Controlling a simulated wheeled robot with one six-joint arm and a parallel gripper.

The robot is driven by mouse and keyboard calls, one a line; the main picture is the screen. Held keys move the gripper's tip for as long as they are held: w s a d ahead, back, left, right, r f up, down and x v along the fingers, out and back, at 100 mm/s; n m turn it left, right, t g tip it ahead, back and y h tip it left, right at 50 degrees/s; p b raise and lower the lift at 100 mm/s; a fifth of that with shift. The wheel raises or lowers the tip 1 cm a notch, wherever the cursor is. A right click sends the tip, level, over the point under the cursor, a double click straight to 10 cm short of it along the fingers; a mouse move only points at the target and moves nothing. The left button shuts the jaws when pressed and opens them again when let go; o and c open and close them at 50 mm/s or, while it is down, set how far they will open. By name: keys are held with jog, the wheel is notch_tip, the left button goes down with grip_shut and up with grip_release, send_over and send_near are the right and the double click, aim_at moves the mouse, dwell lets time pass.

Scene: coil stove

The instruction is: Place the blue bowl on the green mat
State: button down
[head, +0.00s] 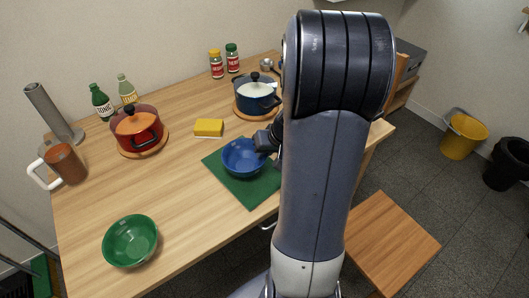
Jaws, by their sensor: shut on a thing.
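The blue bowl (242,158) is over the green mat (249,191), upright, towards the mat's back edge. Whether it touches the mat or hangs just above it I cannot tell. My gripper (262,144) is shut on the bowl's right rim. My arm hides the right part of the mat and some of the gripper.
A green bowl (130,241) sits at the table's front left. A yellow sponge (208,127), a red pot (137,130) and a blue pot (257,96) stand behind the mat. A jug (66,164) is at left. The table (185,200) is clear between green bowl and mat.

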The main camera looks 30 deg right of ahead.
jog(key=c, duration=1.6)
grip_release()
jog(key=shift+r+p, duration=0.1)
jog(key=shift+p, duration=0.2)
jog(key=shift+s+r, duration=0.1)
jog(key=shift+r, duration=0.2)
jog(key=p+v, duration=0.1)
jog(key=v, duration=1)
jog(key=shift+s+d+r, duration=0.1)
